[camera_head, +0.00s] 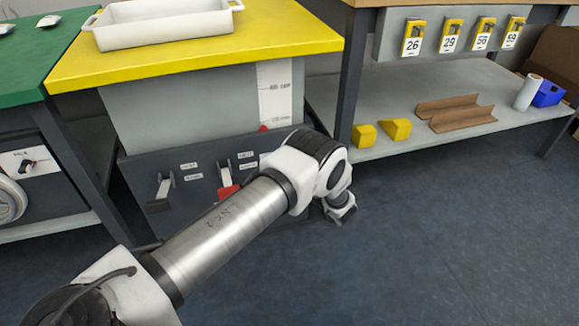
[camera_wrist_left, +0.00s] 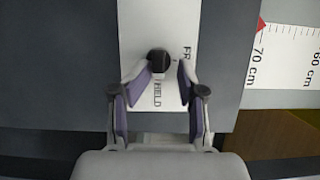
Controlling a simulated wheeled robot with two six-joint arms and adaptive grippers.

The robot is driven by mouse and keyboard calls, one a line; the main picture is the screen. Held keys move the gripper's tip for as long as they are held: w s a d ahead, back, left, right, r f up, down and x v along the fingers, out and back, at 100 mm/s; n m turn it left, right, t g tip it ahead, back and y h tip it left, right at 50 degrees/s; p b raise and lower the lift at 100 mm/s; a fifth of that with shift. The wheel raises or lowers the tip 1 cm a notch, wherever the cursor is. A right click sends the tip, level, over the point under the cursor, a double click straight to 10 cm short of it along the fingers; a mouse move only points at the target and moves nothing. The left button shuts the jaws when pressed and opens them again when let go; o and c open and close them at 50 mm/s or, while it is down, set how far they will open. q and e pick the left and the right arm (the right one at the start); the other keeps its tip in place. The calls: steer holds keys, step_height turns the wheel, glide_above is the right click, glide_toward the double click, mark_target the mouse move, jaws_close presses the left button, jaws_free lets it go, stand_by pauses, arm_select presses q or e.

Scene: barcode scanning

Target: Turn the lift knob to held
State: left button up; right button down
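The lift knob (camera_wrist_left: 158,61) is a small round black knob on a white label plate (camera_wrist_left: 158,20) in the left wrist view. The word HELD runs sideways just below it, and a partly covered word starting "FR" is to its right. My left gripper (camera_wrist_left: 162,72) is open, one finger on each side of the knob near the tips. I cannot tell whether the fingers touch it or which way the knob points. In the head view my left arm crosses the front of the yellow-topped table (camera_head: 200,50); the knob is hidden there. My right gripper is not in view.
A height scale with a red pointer (camera_wrist_left: 262,24) near 70 cm is beside the plate. A shelf (camera_head: 390,148) holds yellow blocks at the right. The floor at right is clear.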

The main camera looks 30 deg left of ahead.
arm_select(q)
steer(key=shift+d+f, duration=0.1)
steer(key=v, duration=1.2)
